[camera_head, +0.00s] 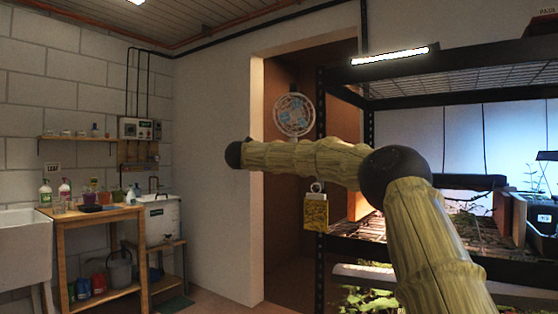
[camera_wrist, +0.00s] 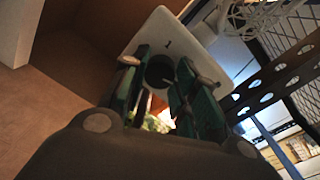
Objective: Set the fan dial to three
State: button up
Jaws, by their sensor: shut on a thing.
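In the wrist view a pale plate (camera_wrist: 160,28) carries a dark round dial (camera_wrist: 159,71). A small mark like a "1" shows on the plate just above the dial. My gripper (camera_wrist: 157,84) has its two teal fingers on either side of the dial and is shut on it. The fingers hide parts of the plate, and I cannot read the dial's setting. The round fan (camera_head: 294,115) hangs in the alcove in the head view. Its pale wire cage (camera_wrist: 262,14) shows at the top right of the wrist view. In the head view my gripper is not visible.
A black metal rack (camera_head: 320,185) with plants stands right of the alcove, and its perforated post (camera_wrist: 265,97) is close on the wrist view's right. A yellow tag (camera_head: 315,212) hangs by the rack. A wooden table (camera_head: 100,217) and a sink stand far left.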

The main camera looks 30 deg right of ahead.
jog(key=o, duration=1)
jog(key=shift+o, duration=0.2)
jog(key=shift+a, duration=0.15)
jog(key=v, duration=1.1)
jog(key=shift+s+a, duration=0.25)
jog(key=shift+a, duration=0.05)
